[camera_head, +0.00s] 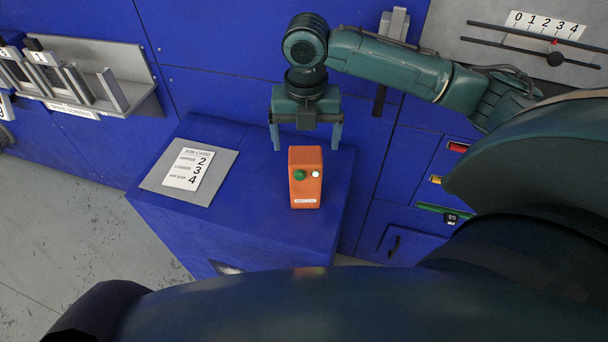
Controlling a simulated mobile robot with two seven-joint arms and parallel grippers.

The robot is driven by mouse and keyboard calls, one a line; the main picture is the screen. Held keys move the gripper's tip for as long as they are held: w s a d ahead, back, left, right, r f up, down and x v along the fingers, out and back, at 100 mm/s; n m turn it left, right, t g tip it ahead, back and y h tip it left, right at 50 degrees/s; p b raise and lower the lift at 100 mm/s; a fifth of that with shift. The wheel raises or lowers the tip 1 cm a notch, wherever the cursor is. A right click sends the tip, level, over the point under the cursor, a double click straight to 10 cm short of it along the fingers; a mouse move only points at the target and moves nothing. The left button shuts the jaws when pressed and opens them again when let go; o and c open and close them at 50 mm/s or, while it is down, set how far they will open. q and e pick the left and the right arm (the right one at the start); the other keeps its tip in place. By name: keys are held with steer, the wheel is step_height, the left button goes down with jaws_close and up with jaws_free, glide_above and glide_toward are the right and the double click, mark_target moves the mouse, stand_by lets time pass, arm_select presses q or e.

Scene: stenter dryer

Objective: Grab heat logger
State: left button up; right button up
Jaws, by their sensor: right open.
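The heat logger looks to be the orange box (305,184) standing upright on the blue bench top. It has a green button, a small light-coloured button or lamp, and a white label whose text is too small to read. My right gripper (306,140) is open, pointing down just behind and above the orange box. Its two fingers are spread wider than the box, one on each side in the picture. I cannot tell whether they touch it; nothing shows held. My left gripper is not in view.
A job card (189,168) on a grey plate lies left of the orange box on the blue bench (260,228). A grey rack (136,88) with slotted pieces is on the wall at left. A lever scale (545,24) is at upper right. Several coloured indicators line the right panel.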

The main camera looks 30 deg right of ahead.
mark_target(306, 155)
step_height(306, 155, down, 4)
steer(key=f, duration=0.3)
steer(key=w+f, duration=0.1)
steer(key=f, duration=0.1)
steer(key=shift+d, duration=0.3)
steer(key=shift+c, duration=0.2)
steer(key=c, duration=1.6)
